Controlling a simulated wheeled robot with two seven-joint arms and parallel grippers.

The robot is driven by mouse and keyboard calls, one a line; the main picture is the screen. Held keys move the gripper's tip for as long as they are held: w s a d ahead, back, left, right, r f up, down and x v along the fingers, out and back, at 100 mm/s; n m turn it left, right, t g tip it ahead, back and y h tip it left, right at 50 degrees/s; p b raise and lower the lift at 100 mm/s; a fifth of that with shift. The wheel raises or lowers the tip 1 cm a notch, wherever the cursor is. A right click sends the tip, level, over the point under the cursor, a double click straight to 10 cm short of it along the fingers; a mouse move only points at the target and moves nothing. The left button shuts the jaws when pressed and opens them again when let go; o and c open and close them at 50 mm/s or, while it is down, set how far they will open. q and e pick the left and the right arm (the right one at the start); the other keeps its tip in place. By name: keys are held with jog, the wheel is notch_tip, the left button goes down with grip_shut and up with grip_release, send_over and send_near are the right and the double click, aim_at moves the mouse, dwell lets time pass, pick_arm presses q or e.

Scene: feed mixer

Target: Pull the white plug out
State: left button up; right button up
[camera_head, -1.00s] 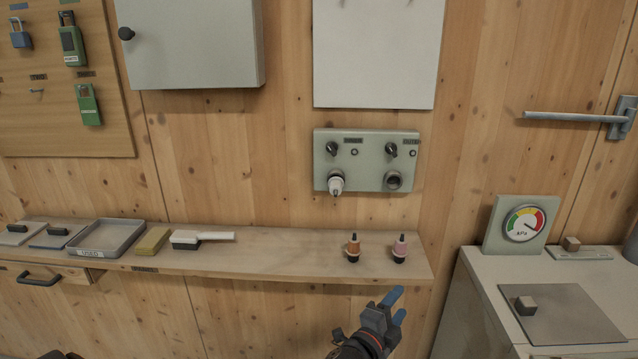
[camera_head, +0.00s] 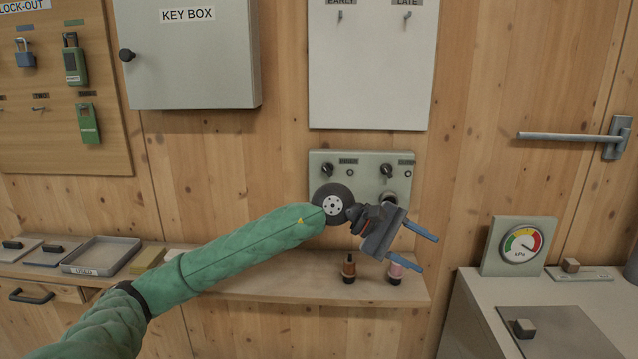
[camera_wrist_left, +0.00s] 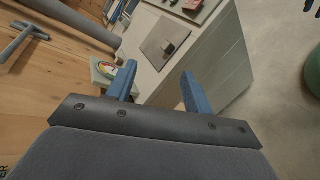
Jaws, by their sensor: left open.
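The white plug is hidden in the head view now, behind my left arm. The grey-green socket panel (camera_head: 318,163) is on the wall, with two black knobs along its top. Its lower left is covered by my arm, and its right socket shows only in part. My left gripper (camera_head: 429,254) is in front of the panel's lower right, open and pointing right, with nothing between its blue fingers. It also shows open and empty in the left wrist view (camera_wrist_left: 158,70). My right gripper is not in view.
A cabinet (camera_head: 462,325) with a pressure gauge (camera_head: 521,244) stands at right. A key box (camera_head: 195,60) hangs upper left.

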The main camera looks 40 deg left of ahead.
pick_arm(q)
jog(key=w+a+r+m+y, duration=0.1)
jog(key=a+r+y, duration=0.25)
jog(key=a, duration=0.45)
jog(key=a+r+m+t+y, duration=0.15)
jog(key=a+y, duration=0.25)
jog(key=a, duration=0.5)
jog(key=w+a+r+m+y, duration=0.1)
jog(key=a+r+y, duration=0.25)
jog(key=a, duration=0.45)
jog(key=shift+y, duration=0.4)
jog(key=p+x, duration=0.1)
jog(key=x, duration=0.5)
jog(key=shift+f, duration=0.45)
jog(key=shift+w+f, duration=0.2)
jog(key=shift+f, duration=0.25)
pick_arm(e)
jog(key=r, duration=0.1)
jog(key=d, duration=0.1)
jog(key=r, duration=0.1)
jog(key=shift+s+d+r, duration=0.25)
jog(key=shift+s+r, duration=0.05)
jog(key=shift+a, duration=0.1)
